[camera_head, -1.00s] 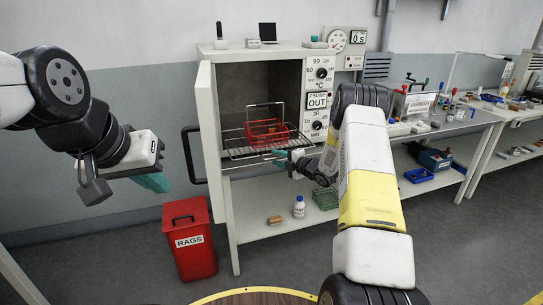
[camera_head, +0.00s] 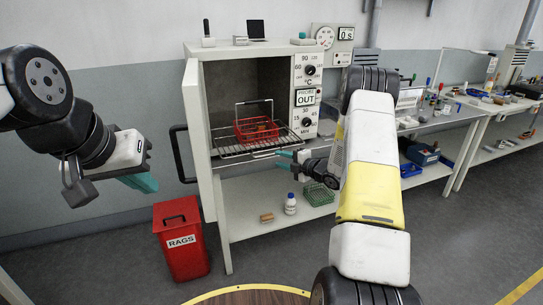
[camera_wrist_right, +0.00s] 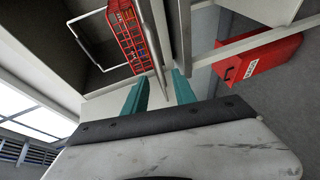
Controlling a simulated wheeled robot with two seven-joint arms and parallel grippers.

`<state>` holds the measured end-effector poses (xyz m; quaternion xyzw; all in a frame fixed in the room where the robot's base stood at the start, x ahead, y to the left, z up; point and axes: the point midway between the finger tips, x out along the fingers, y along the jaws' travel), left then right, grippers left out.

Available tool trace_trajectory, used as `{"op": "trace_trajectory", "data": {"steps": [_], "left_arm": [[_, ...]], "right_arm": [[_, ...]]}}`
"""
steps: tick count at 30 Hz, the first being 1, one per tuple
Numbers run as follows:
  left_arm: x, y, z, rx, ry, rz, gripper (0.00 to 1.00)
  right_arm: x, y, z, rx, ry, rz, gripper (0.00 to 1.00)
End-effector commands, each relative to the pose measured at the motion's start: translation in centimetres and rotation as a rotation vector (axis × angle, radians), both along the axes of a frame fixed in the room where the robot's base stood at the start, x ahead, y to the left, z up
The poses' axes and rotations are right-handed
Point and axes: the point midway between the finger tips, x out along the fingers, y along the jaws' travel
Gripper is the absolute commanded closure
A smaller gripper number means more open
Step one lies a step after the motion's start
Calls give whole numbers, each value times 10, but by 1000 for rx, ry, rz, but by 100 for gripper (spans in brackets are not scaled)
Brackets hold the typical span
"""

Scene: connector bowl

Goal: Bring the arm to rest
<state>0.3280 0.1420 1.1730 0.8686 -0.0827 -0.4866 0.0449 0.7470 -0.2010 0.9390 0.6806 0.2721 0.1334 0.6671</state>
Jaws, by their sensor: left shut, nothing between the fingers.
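My left gripper (camera_head: 141,182) hangs at the left, its teal fingers together and empty, in free air in front of the wall. My right gripper (camera_head: 283,158) is just in front of and below the oven's wire rack (camera_head: 232,151). A red wire basket (camera_head: 257,131) with a raised handle sits on the rack, which sticks out of the open oven (camera_head: 226,98).
The oven door (camera_head: 199,137) stands open at the left. A red rags bin (camera_head: 181,241) is on the floor below it. A white bottle (camera_head: 290,204) and a green crate (camera_head: 320,198) stand on the lower shelf. A workbench (camera_head: 453,115) with tools runs to the right.

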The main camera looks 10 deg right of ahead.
Motion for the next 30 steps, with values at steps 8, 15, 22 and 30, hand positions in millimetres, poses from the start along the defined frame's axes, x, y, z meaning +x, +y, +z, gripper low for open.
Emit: {"op": "trace_trajectory", "data": {"steps": [8,15,22,30], "left_arm": [[0,0,0,0,0,0,100],[0,0,0,0,0,0,100],[0,0,0,0,0,0,100],[0,0,0,0,0,0,100]], "right_arm": [[10,-10,49,18,75,-123,67],[-13,-32,151,171,280,-447,67],[-93,-33,220,430,494,-731,67],[-233,-4,252,786,791,-989,67]]}}
